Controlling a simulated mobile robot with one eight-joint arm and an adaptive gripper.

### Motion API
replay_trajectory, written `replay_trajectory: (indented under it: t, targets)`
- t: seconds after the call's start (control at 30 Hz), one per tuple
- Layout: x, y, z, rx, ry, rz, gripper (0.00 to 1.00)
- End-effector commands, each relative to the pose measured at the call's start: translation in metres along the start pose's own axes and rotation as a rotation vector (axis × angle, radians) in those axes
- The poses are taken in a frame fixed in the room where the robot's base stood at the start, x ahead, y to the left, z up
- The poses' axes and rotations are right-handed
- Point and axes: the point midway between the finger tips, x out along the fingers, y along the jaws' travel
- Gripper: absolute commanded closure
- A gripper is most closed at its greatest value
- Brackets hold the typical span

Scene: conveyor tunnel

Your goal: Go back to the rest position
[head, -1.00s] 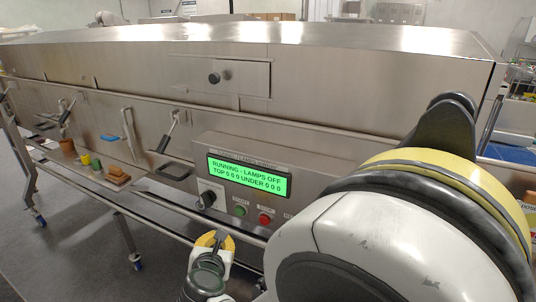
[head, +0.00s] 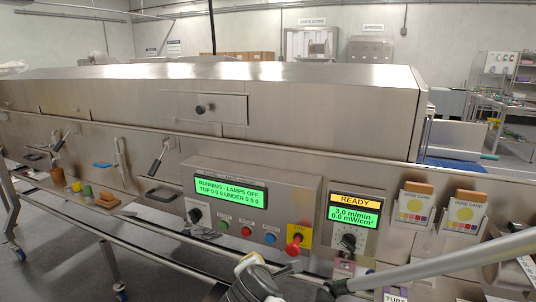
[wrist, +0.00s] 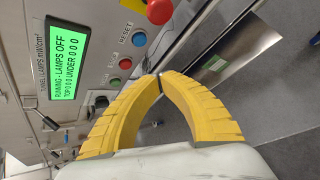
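My gripper (head: 246,264) is at the bottom middle of the head view, in front of the control panel and partly cut off by the frame edge. In the wrist view its two yellow fingers (wrist: 159,76) curve together and their tips meet, with nothing seen between them. The panel of the steel conveyor tunnel (head: 300,110) is just beyond the fingers. Its green screen (head: 230,192) reads "RUNNING - LAMPS OFF" and also shows in the wrist view (wrist: 68,55).
A red stop knob (head: 297,239), coloured buttons and a "READY" display (head: 355,208) stick out on the tunnel front. Levers and a ledge with small blocks (head: 100,203) are at left. Two dose card holders (head: 413,205) hang at right. Grey floor lies below.

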Motion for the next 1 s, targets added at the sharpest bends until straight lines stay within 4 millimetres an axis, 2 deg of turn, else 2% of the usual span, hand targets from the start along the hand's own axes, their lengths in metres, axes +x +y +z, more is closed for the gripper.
replay_trajectory:
  t: [0.03, 0.1, 0.2, 0.3, 0.4, 0.5, 0.6, 0.73, 1.0]
  targets:
    - [-0.008, -0.014, 0.022, 0.126, -0.002, -0.036, 1.00]
    - [-0.022, -0.035, 0.051, 0.346, -0.005, -0.089, 1.00]
    - [-0.049, -0.070, 0.088, 0.711, -0.019, -0.168, 1.00]
    - [-0.079, -0.107, 0.113, 1.080, -0.048, -0.237, 1.00]
    - [-0.108, -0.141, 0.127, 1.431, -0.085, -0.294, 1.00]
    - [-0.132, -0.166, 0.131, 1.729, -0.120, -0.334, 1.00]
    - [-0.147, -0.183, 0.130, 1.946, -0.147, -0.360, 1.00]
    - [-0.158, -0.193, 0.128, 2.095, -0.165, -0.377, 1.00]
    - [-0.160, -0.194, 0.127, 2.127, -0.169, -0.381, 1.00]
